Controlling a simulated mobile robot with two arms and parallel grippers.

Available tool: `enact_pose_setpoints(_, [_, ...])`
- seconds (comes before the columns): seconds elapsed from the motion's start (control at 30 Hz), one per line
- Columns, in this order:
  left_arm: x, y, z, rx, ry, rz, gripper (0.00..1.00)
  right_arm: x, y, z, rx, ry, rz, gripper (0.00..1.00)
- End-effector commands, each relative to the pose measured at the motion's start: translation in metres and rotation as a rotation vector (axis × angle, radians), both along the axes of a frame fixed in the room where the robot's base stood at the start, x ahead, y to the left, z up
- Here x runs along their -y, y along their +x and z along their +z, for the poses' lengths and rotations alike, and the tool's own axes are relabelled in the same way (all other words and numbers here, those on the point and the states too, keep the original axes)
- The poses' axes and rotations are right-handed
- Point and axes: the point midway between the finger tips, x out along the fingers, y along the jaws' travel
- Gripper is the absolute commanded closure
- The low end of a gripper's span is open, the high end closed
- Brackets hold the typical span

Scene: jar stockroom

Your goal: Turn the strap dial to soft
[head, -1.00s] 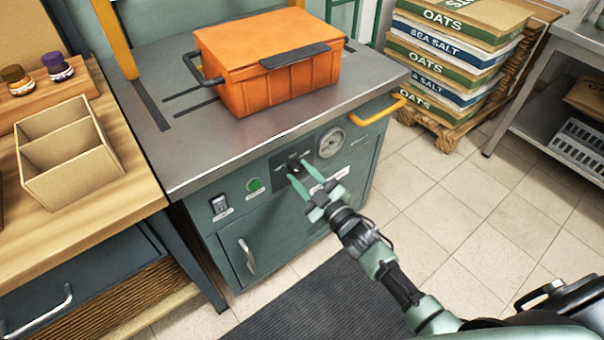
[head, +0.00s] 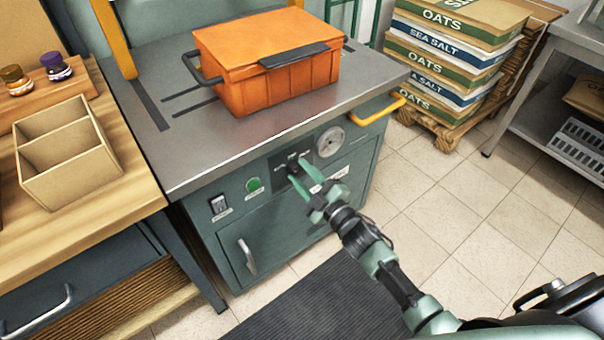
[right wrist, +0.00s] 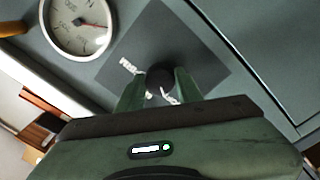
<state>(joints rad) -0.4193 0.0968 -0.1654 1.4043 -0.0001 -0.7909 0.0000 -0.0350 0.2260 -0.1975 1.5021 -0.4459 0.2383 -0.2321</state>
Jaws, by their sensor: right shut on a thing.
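The strap dial is a small dark knob (right wrist: 160,80) on a dark square plate (right wrist: 210,68) in the right wrist view. In the head view the plate (head: 281,163) sits on the front panel of the grey-green machine (head: 300,225). My right gripper (head: 300,178) reaches the plate, and its fingers (right wrist: 158,88) are on both sides of the knob, shut on it. White lettering shows on the plate beside the knob, but I cannot read it or tell the setting. My left gripper is not in view.
An orange crate (head: 268,65) stands on the machine's steel top. A round gauge (head: 331,142), a green button (head: 254,185) and a switch (head: 219,205) are close to the dial. A yellow handle (head: 378,110) juts out at the right corner.

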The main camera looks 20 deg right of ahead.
Motion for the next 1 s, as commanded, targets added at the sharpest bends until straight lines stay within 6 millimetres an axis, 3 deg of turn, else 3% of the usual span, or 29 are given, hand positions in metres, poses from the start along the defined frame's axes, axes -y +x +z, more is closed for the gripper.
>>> enact_pose_setpoints(0.07, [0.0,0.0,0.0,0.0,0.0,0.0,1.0,0.0,0.0,-0.001,0.0,-0.003,0.001,1.0])
enact_pose_setpoints(0.1, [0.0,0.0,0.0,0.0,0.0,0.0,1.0,0.0,0.0,-0.001,0.0,-0.002,0.001,0.62])
enact_pose_setpoints(0.17, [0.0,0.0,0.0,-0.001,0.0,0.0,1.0,0.0,0.0,-0.001,0.0,-0.002,0.001,0.45])
enact_pose_setpoints(0.2, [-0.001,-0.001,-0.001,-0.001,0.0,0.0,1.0,0.0,0.0,-0.001,0.0,-0.002,0.001,0.43])
enact_pose_setpoints(0.57, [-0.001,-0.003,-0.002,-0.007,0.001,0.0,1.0,0.002,-0.005,-0.001,-0.003,-0.001,0.0,0.43])
enact_pose_setpoints(1.0, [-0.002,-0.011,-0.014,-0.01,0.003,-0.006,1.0,0.023,-0.068,-0.004,-0.003,-0.001,0.0,0.43])
